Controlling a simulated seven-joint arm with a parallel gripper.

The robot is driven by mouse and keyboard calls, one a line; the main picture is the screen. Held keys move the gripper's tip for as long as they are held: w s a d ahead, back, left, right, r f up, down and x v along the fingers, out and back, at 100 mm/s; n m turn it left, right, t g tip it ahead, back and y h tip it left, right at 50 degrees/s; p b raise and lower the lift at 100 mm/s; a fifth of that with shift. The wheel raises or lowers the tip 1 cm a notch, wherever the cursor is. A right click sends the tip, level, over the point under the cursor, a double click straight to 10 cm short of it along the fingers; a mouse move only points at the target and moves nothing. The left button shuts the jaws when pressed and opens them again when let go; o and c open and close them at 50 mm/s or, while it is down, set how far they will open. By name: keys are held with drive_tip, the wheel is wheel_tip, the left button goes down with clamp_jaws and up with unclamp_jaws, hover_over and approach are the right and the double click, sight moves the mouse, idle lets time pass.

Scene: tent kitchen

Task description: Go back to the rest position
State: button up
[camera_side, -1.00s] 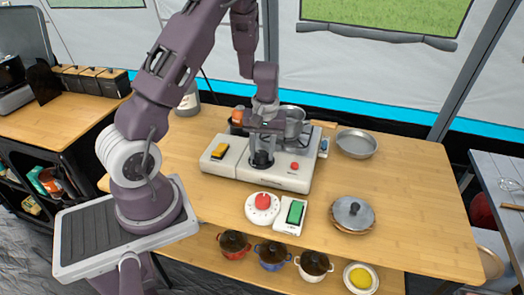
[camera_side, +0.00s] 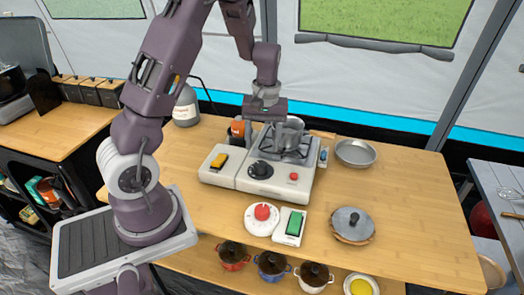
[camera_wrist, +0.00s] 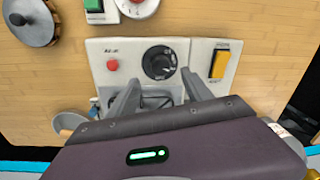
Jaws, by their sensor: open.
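My gripper (camera_side: 263,146) points down above the white stove unit, its jaws apart with nothing between them. It is raised clear of the black round knob (camera_side: 260,170). In the wrist view, the two fingers of my gripper (camera_wrist: 160,82) stand apart, with the knob (camera_wrist: 159,62) visible beyond them. The stove (camera_side: 226,178) has a red button (camera_side: 294,177) and a yellow switch (camera_side: 219,160). A metal pot (camera_side: 291,132) is at its back, partly hidden by my gripper.
A metal pan (camera_side: 356,152) lies to the right and a lidded pan (camera_side: 352,223) near the front. A red-topped timer (camera_side: 262,217) and a green-switch box (camera_side: 290,225) sit before the stove. The table's right side has free room.

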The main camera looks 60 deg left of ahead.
drive_tip(key=s+d+r+m+t+h, duration=0.1)
drive_tip(key=s+d+r+m+t, duration=0.3)
drive_tip(key=d+r, duration=0.8)
drive_tip(key=s+d+r+m+t, duration=0.1)
drive_tip(key=s+d+r+m, duration=0.2)
drive_tip(key=s, duration=0.4)
drive_tip(key=s+d+r+m+t, duration=0.1)
drive_tip(key=s+d+r+m, duration=0.2)
drive_tip(key=s, duration=0.3)
drive_tip(key=shift+s+r+m+y, duration=0.3)
drive_tip(key=shift+s+r+m, duration=0.15)
drive_tip(key=shift+m, duration=0.45)
drive_tip(key=shift+w+d, duration=0.1)
